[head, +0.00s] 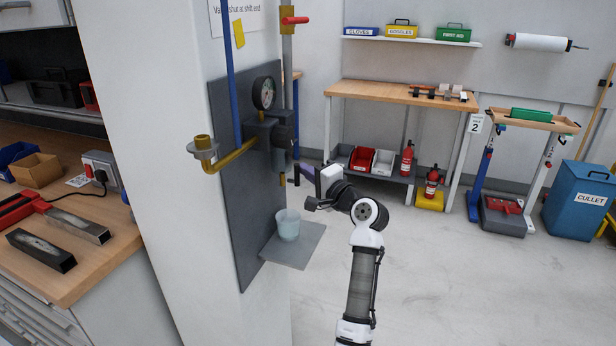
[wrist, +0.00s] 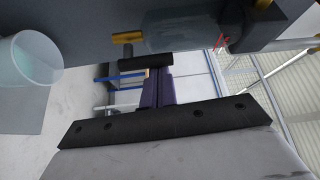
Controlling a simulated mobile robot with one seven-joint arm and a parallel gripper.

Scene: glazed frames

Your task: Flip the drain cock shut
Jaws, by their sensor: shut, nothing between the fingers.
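A filter unit with a grey bowl (head: 282,160) hangs on the dark panel on the pillar. A small brass drain piece (head: 283,180) shows under the bowl; in the wrist view the brass end (wrist: 128,38) sticks out of the clear bowl (wrist: 180,32). A short black bar (wrist: 143,58), which looks like the cock's lever, lies beside it, across the front of my fingertips. My gripper (head: 297,173) is shut and empty, its purple fingers (wrist: 158,76) close to the bar. I cannot tell whether they touch it.
A translucent cup (head: 288,226) stands on a grey shelf plate (head: 300,250) below the filter. A brass pipe (head: 230,158) and a pressure gauge (head: 264,93) sit to the left and above.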

